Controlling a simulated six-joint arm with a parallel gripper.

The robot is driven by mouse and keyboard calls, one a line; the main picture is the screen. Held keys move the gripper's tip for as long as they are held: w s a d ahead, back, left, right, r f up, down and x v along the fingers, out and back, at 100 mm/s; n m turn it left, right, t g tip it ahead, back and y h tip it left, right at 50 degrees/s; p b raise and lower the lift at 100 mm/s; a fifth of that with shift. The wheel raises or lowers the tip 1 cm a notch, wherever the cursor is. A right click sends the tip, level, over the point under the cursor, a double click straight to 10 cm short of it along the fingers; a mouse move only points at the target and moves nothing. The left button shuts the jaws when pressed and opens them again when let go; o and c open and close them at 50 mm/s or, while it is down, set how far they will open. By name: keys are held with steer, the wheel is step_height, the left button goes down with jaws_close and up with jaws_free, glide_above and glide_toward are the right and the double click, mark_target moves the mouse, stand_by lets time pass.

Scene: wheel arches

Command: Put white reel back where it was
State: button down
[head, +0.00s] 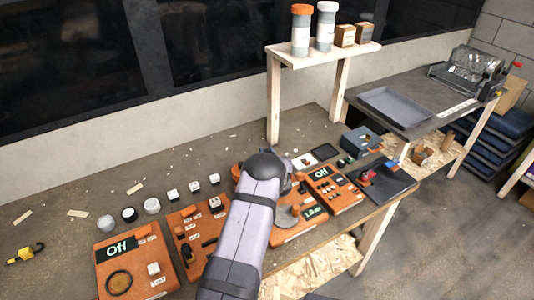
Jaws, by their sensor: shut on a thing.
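My arm's wrist (262,165) is over the middle of the workbench. It hides my gripper's jaws and whatever is between them. Small round reel-like pieces stand in a row at the left of the bench: a grey-white one (106,223), a dark-sided one with a pale top (128,214) and a white one (152,205). I cannot tell which of these, if any, is the white reel. An orange panel reading "Off" (112,252) lies in front of them, with a dark ring and a small white block on it.
More orange panels (333,188) line the front edge, partly behind my arm. White cubes (194,187) stand behind them. A raised shelf (300,58) at the back holds two bottles and two small boxes. A grey tray (395,106) is at right. The bench's back left is mostly clear.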

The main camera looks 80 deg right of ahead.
steer(key=shift+a+f, duration=0.1)
steer(key=shift+f, duration=0.2)
steer(key=shift+a+f+b, duration=0.25)
steer(key=shift+f+b, duration=0.05)
steer(key=shift+b, duration=0.1)
steer(key=c, duration=1.6)
jaws_free()
steer(key=shift+f, duration=0.1)
steer(key=shift+o, duration=0.2)
steer(key=shift+d+r+p, duration=0.15)
steer(key=shift+r+p, duration=0.4)
steer(key=shift+p, duration=0.3)
steer(key=shift+s+a+f+b, duration=0.1)
steer(key=shift+s+a+b, duration=0.1)
steer(key=shift+b, duration=0.1)
steer(key=v, duration=0.3)
steer(key=b+v, duration=0.1)
steer(key=v, duration=0.3)
steer(key=r+b+v, duration=0.1)
steer(key=v, duration=0.3)
